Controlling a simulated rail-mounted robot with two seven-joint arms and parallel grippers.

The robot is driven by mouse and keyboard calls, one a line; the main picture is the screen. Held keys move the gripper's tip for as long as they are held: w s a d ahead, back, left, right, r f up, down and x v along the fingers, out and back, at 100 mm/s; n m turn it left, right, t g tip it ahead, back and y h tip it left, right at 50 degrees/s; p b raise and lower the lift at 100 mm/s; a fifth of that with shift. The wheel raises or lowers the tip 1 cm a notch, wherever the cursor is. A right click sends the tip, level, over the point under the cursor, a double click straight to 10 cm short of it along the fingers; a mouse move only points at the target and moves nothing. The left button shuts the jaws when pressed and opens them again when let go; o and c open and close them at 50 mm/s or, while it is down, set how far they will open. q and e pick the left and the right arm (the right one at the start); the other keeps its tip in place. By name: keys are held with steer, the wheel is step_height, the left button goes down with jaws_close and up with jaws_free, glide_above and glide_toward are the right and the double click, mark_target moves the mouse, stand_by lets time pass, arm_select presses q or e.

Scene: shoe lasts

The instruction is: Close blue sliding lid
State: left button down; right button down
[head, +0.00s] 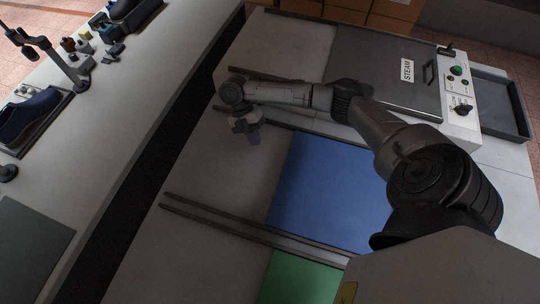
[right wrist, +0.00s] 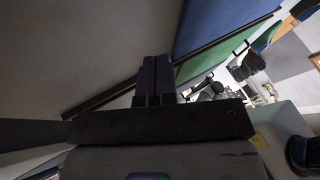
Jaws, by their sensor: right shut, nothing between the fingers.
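The blue sliding lid (head: 325,195) lies flat between two dark rails on the pale worktop. It also shows at the upper right of the right wrist view (right wrist: 215,22). My right gripper (head: 253,137) is shut and empty, pointing down, to the left of the lid's left edge near the upper rail. Its fingers (right wrist: 154,75) are together in the right wrist view, with bare pale surface beside them. I cannot tell how high above the surface they are. My right forearm passes above the lid's upper right part. My left gripper is not in view.
A green panel (head: 298,281) lies beyond the lower rails (head: 250,233). A steam unit (head: 388,72) with a dark top and an open tray (head: 503,105) stand at the upper right. A separate bench (head: 120,120) at left holds a blue shoe (head: 28,115). The surface left of the lid is clear.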

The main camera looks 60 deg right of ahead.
mark_target(269, 172)
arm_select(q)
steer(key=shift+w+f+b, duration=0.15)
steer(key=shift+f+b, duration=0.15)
arm_select(e)
steer(key=x, duration=1)
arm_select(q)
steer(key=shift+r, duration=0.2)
arm_select(e)
steer(key=shift+s+d+r, duration=0.15)
steer(key=shift+s+r, duration=0.05)
steer(key=shift+s, duration=0.85)
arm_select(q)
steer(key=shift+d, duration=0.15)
arm_select(e)
steer(key=shift+s+d, duration=0.2)
steer(key=shift+s, duration=0.6)
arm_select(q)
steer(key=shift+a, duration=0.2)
